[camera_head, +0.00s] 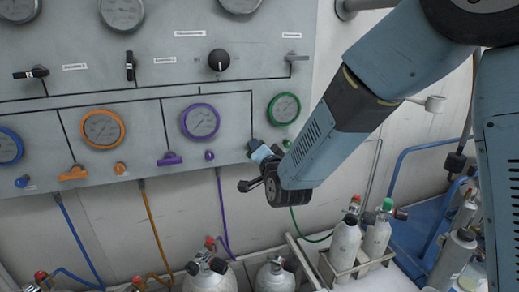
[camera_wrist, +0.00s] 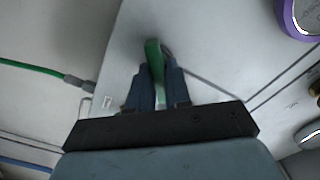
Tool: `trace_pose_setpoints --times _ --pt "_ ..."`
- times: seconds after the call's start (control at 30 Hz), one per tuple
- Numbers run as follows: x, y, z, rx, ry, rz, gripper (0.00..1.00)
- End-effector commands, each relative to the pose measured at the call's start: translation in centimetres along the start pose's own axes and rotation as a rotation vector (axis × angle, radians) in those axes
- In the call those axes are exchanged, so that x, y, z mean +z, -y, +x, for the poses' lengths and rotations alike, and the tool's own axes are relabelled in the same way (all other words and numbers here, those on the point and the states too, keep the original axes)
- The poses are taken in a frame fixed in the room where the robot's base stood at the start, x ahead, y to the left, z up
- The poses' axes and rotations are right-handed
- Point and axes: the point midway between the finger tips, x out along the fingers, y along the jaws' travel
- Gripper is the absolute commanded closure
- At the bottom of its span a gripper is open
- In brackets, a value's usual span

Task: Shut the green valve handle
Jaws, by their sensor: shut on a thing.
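The green valve handle (camera_wrist: 153,55) shows in the wrist view as a green bar standing out from the grey panel. My gripper (camera_wrist: 157,80) has one finger on each side of the bar and is shut on it. In the head view my gripper (camera_head: 262,153) is at the panel's lower right, below the green-rimmed gauge (camera_head: 284,108). There the green handle is hidden behind my gripper and wrist.
The purple handle (camera_head: 169,159) and orange handle (camera_head: 73,173) are on the panel to the left. A green hose (camera_wrist: 35,69) runs beside the handle in the wrist view. Gas cylinders (camera_head: 345,245) stand below the panel. Blue rails (camera_head: 420,150) are at the right.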

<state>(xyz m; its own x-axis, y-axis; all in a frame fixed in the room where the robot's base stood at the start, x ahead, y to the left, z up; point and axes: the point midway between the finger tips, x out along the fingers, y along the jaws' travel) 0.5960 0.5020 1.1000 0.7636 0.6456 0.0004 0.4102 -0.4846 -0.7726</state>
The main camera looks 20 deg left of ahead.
Motion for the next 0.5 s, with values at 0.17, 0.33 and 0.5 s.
trace_pose_setpoints --times 0.17,0.33,0.5 --pt "-0.41 -0.53 0.12 0.006 -0.008 0.167 1.0" --pt "-0.4 -0.71 0.13 0.006 -0.009 0.323 1.0" --pt "-0.32 -0.85 0.13 0.006 -0.009 0.462 1.0"
